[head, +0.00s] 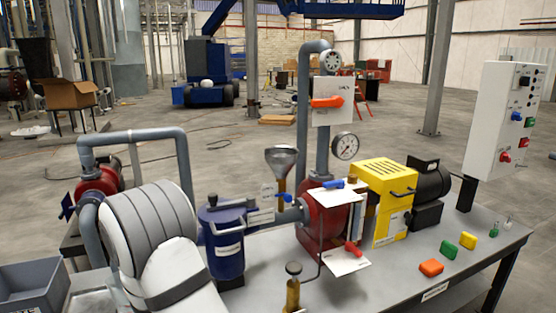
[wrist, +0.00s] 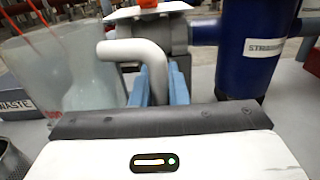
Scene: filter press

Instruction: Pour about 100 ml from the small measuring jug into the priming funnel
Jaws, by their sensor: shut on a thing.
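The priming funnel (head: 281,160) is a grey metal cone. It stands upright on a brass stem behind the blue strainer, near the red pump. In the wrist view, the small measuring jug (wrist: 65,75) is clear and cloudy with red markings, at the left. Its pale curved handle (wrist: 150,58) sits between the blue fingers of my gripper (wrist: 160,90), which is shut on it. The liquid level in the jug cannot be made out. The head view shows neither the jug nor my gripper; my white arm fills its lower left. The funnel is not seen in the wrist view.
The blue strainer (head: 222,240) and red pump (head: 320,225) stand on the grey bench. A pressure gauge (head: 345,146), orange-handled valve (head: 327,103) and tall pipe rise near the funnel. A brass post (head: 293,290) stands in front. A grey bin (head: 30,285) is at far left.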

